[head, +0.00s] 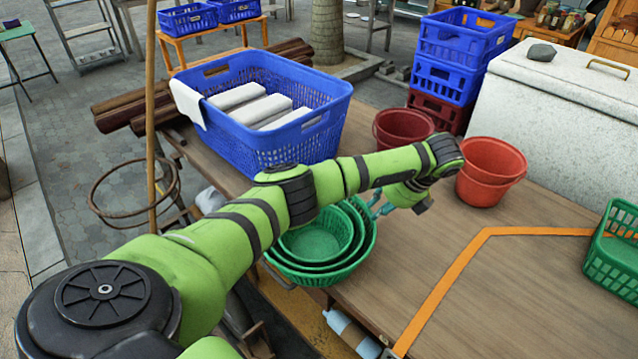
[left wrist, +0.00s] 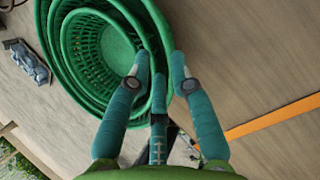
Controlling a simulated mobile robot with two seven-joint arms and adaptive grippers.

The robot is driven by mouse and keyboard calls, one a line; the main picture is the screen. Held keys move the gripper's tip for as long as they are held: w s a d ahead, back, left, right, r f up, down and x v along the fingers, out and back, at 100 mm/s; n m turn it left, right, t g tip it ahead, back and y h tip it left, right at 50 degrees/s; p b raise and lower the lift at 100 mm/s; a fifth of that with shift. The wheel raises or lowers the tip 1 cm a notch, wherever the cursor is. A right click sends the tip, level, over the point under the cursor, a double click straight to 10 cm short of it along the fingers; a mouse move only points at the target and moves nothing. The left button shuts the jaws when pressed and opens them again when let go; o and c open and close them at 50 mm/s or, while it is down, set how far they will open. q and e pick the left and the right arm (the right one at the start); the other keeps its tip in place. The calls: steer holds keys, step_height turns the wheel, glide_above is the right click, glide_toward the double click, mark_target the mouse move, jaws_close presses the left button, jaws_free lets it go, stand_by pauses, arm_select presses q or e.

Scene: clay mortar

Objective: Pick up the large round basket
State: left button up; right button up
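Nested green round baskets sit on the wooden table. The large round basket (head: 368,240) is the outermost, with smaller ones (head: 318,243) inside it. In the left wrist view the large basket (left wrist: 64,85) fills the upper left. My left gripper (head: 378,209) is at the stack's right side in the head view. Its teal fingers (left wrist: 160,62) are apart, one on the inner side of the rim and one on the outer side. I cannot tell whether either finger touches the rim. My forearm covers part of the stack's back. My right gripper is not in view.
A blue basket (head: 245,145) with white packs stands behind the stack. Red buckets (head: 488,172) stand to the right, near a white chest (head: 560,115). A green rectangular basket (head: 612,258) is at the far right. Orange tape (head: 440,292) marks the table. Bare tabletop lies right of the stack.

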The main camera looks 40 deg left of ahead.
mark_target(364, 218)
arm_select(q)
steer(key=p+x, duration=0.1)
steer(key=x, duration=0.6)
steer(key=shift+a, duration=0.15)
steer(key=shift+r, duration=0.1)
jaws_close()
